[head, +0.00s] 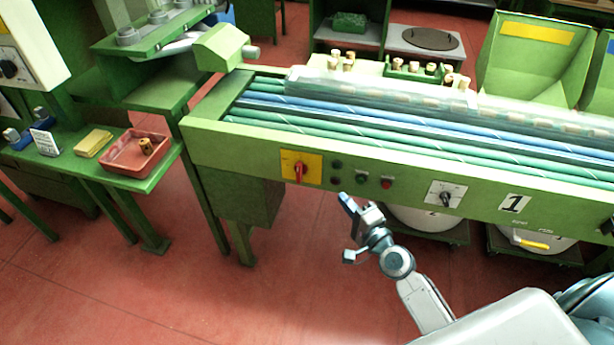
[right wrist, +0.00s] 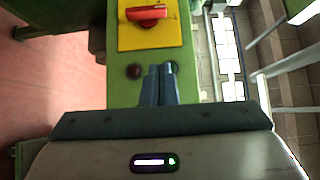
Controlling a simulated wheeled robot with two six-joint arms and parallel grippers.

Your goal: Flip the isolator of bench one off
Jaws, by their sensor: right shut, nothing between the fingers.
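The isolator is a red rotary handle (head: 299,171) on a yellow square plate (head: 314,169), on the green front panel of the bench marked 1. In the head view the handle stands upright. In the right wrist view the red handle (right wrist: 146,13) lies across the yellow plate (right wrist: 150,38) at the top of the picture. My right gripper (head: 346,201) is below and to the right of the isolator, apart from the handle. In the right wrist view its fingers (right wrist: 160,75) are together and empty, with the plate beyond their tips. My left gripper is not in view.
Small dark buttons, a green button (head: 361,177) and a red button (head: 387,183) sit right of the isolator. A side table with a red tray (head: 116,164) stands left. Red floor lies open in front.

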